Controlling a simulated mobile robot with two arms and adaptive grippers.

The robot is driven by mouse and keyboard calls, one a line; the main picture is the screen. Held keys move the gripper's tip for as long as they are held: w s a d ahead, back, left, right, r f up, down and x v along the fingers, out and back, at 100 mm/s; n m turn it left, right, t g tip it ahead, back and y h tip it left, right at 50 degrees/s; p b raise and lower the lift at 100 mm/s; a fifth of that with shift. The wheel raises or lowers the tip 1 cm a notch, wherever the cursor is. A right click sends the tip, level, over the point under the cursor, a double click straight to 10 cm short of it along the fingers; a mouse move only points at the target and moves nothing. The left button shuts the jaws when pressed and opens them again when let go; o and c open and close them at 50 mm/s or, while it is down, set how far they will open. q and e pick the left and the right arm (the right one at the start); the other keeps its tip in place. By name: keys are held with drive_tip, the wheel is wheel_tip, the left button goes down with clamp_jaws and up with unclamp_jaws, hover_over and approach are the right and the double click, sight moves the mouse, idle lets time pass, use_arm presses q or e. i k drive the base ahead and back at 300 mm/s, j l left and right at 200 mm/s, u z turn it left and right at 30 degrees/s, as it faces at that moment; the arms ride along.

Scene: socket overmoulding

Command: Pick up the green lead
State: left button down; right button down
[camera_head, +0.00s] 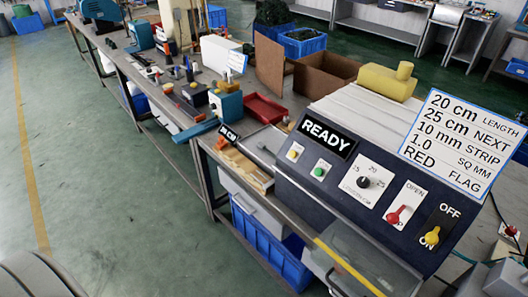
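I cannot clearly make out a green lead in the head view. A dark green tangled heap (273,12) sits in a blue crate at the top, too far away to tell what it is. Small dark green items (112,43) lie on the far part of the bench, too small to identify. The green spot on the near machine is a round button (320,172). Neither of my grippers is in view.
The near machine's dark panel (325,205) has a READY display, a dial and switches; a sign card (462,145) stands beside it. A red tray (264,108), a cardboard box (322,75) and several tools crowd the bench. The green floor (90,180) at left is clear.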

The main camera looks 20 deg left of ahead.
sight(260, 144)
drive_tip(key=i+j+u, duration=0.1)
drive_tip(key=u, duration=0.25)
drive_tip(key=i+u, duration=0.25)
drive_tip(key=u, duration=0.15)
drive_tip(key=i+j+z, duration=0.1)
drive_tip(key=z, duration=0.35)
drive_tip(key=j+z, duration=0.4)
drive_tip(key=i+j+z, duration=0.1)
drive_tip(key=j+z, duration=0.15)
drive_tip(key=z, duration=0.2)
drive_tip(key=j+z, duration=0.3)
drive_tip(key=z, duration=0.15)
